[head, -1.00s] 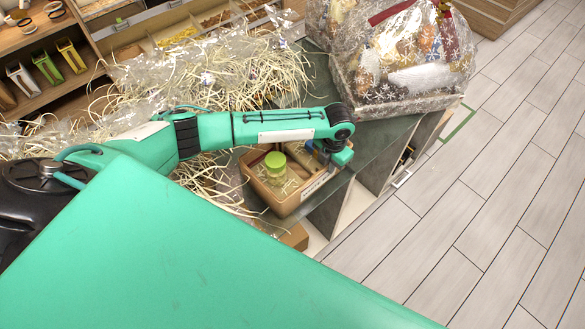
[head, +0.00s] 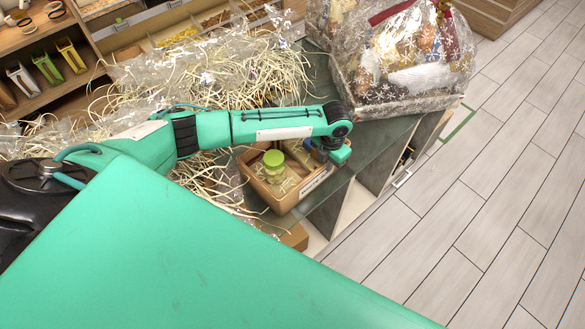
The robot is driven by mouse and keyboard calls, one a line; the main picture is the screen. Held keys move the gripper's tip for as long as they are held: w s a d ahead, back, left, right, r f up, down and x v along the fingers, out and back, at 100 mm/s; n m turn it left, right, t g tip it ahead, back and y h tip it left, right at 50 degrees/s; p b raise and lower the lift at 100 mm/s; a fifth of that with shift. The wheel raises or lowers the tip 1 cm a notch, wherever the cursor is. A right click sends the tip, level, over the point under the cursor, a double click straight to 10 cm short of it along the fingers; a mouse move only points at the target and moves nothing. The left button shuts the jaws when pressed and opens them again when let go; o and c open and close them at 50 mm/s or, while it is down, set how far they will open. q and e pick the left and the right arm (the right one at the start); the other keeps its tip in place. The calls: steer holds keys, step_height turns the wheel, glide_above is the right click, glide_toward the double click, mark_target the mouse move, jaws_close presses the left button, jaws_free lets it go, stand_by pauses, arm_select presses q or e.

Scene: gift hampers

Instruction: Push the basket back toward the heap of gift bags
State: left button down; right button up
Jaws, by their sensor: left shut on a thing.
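The basket (head: 288,200), a tan open box, stands on the dark green counter top close to its edge. It holds a jar with a green lid (head: 273,158) and some pale shredded straw. My left gripper (head: 322,158) is at the basket's far right corner, pointing down, and is shut on the basket's rim; the fingertips are mostly hidden by the wrist. The heap of gift bags (head: 200,75), clear with white snowflakes and mixed with straw, lies behind and left of the basket. My right gripper is not in view.
A wrapped hamper (head: 395,60) in clear snowflake film stands at the back right of the counter (head: 372,145). Loose straw lies left of the basket. Grey plank floor lies beyond the counter's right edge.

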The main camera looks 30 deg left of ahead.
mark_target(307, 152)
arm_select(q)
steer(key=shift+w+a, duration=0.3)
steer(key=shift+a, duration=0.3)
steer(key=shift+w+a, duration=0.3)
steer(key=shift+a, duration=0.45)
steer(key=shift+w+a, duration=0.45)
steer(key=shift+a, duration=0.4)
steer(key=shift+w+a+b, duration=0.3)
steer(key=shift+a, duration=0.3)
steer(key=shift+w+a, duration=0.1)
steer(key=shift+a, duration=0.1)
steer(key=shift+w+a, duration=0.25)
steer(key=shift+a, duration=0.25)
steer(key=shift+w+a+b, duration=0.35)
steer(key=shift+w+a, duration=0.1)
steer(key=shift+a, duration=0.4)
